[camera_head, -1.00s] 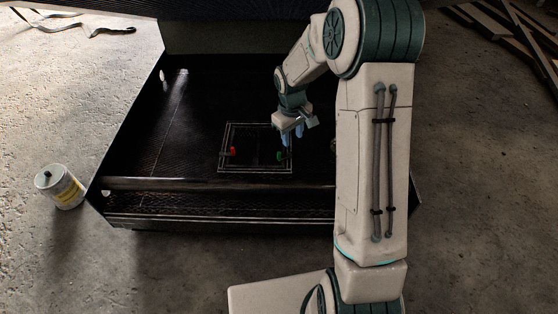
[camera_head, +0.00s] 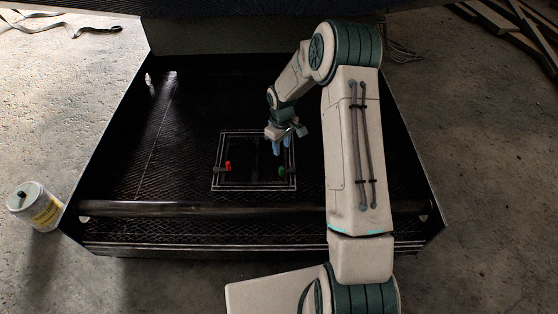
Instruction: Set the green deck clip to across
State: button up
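The green deck clip (camera_head: 282,171) is a small piece near the right side of a white-outlined square on the dark deck. A short dark bar shows beside it, but its exact angle is too small to tell. My gripper (camera_head: 282,147) points down above and just behind the green clip, apart from it as far as I can see. Its bluish fingers show a narrow gap between them and hold nothing visible. A red clip (camera_head: 228,166) sits near the left side of the same square.
The square outline (camera_head: 254,189) lies on the dark textured floor of the enclosure (camera_head: 150,150). A long rounded bar (camera_head: 150,208) runs across its front. A can (camera_head: 36,206) stands outside on the concrete at left. Planks (camera_head: 510,25) lie at the back right.

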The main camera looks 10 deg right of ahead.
aim_at(282, 168)
notch_tip(282, 168, down, 14)
jog(key=b, duration=0.4)
jog(key=shift+r+b, duration=0.15)
jog(key=shift+b, duration=0.15)
grip_shut()
